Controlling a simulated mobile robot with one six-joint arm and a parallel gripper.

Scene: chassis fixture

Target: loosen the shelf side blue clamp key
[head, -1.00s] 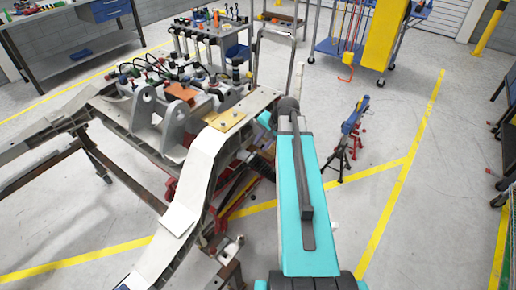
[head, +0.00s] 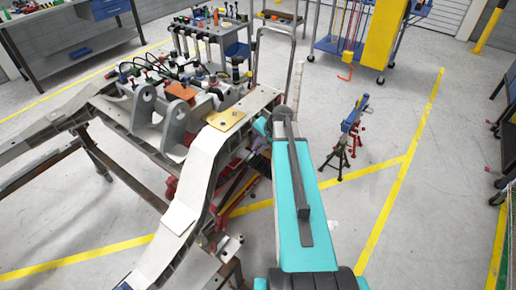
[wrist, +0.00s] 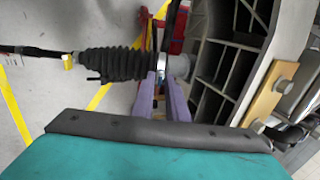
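In the wrist view, the two lavender fingers of my gripper (wrist: 161,84) reach up beside the right end of a black ribbed boot (wrist: 112,64). The fingertips are apart, with a narrow gap between them. A pale band with a little blue (wrist: 161,63) shows at the gap; I cannot tell whether it is the blue clamp key. Whether the fingers touch anything is unclear. In the head view, my teal arm covers most of the gripper, which sits low at the right side of the chassis frame (head: 200,165).
The chassis's ribbed grey member (wrist: 232,65) stands close right of the fingers in the wrist view, with a tan plate (wrist: 268,92). A blue and red stand (head: 350,130) is on the floor to the right. Open floor (head: 400,225) lies right of my arm.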

